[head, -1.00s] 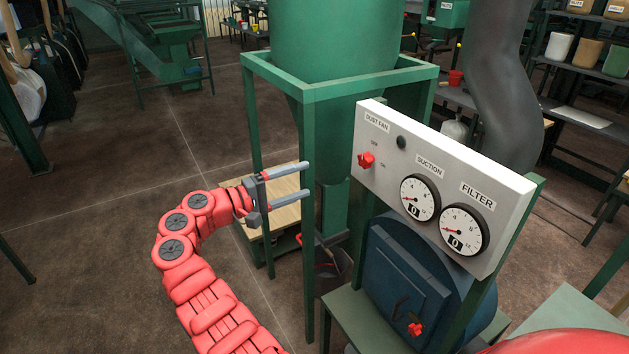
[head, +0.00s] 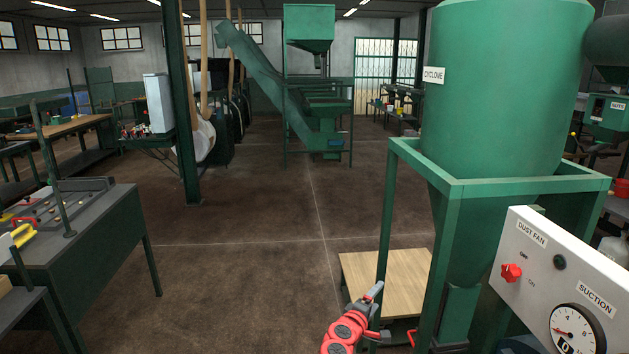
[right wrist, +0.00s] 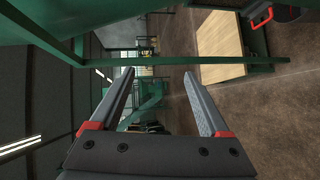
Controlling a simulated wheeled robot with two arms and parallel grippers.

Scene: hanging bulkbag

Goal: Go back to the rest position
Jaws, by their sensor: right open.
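My right gripper (head: 381,310) is low in the head view, just right of centre, in front of the wooden platform. In the right wrist view its two fingers (right wrist: 159,73) stand wide apart with nothing between them. The control panel (head: 538,240) is at the lower right of the head view, apart from my gripper. It carries a red DUST FAN knob (head: 511,273) and a SUCTION gauge (head: 577,328), cut off by the frame's lower edge. My left gripper is in neither view.
The green cyclone (head: 505,90) stands in its frame (head: 389,215), close to my right arm. The wooden platform (head: 388,277) is at its foot. A dark workbench (head: 95,225) stands at left, and a post (head: 182,110) behind it. The middle floor (head: 270,250) is clear.

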